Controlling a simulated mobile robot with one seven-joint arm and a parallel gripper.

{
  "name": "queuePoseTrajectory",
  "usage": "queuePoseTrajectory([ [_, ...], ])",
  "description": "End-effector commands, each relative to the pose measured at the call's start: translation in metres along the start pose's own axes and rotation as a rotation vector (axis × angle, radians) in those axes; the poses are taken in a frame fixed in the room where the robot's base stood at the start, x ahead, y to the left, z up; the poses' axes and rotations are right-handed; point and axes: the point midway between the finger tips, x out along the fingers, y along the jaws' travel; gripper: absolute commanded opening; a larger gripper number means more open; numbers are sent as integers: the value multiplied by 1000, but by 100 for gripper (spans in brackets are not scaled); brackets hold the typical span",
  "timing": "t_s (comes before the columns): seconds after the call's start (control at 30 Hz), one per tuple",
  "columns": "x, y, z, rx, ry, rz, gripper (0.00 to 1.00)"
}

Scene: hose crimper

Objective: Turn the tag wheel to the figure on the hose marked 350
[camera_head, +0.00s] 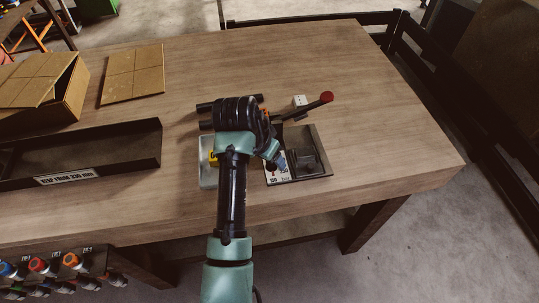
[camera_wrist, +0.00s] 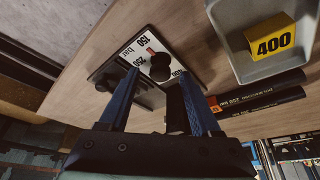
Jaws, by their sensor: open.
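In the wrist view a white plate (camera_wrist: 142,40) carries a black knob (camera_wrist: 161,67), which looks like the tag wheel, and a small red mark. The figures 150 and 250 and "bar" are readable; a figure at the right is partly hidden. My gripper (camera_wrist: 158,76) is open, its two blue fingers reaching toward the plate, with the knob between their tips in the picture. Contact cannot be told. In the head view the plate (camera_head: 279,178) shows beside my gripper (camera_head: 276,160).
A grey tray (camera_wrist: 243,66) holds a yellow block marked 400 (camera_wrist: 271,44). The crimper's red-knobbed lever (camera_head: 326,97) rises behind the plate. A black labelled trough (camera_head: 130,139) and an open cardboard box (camera_head: 72,93) stand at left. The tabletop's right side is clear.

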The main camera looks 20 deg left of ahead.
Motion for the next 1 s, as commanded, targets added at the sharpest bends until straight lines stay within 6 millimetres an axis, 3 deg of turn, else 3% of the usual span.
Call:
queuePoseTrajectory([
  [0.33,5,0,0,0,0,0,64],
  [0.7,5,0,0,0,0,0,0],
  [1.0,4,0,0,-8,0,-3,0],
])
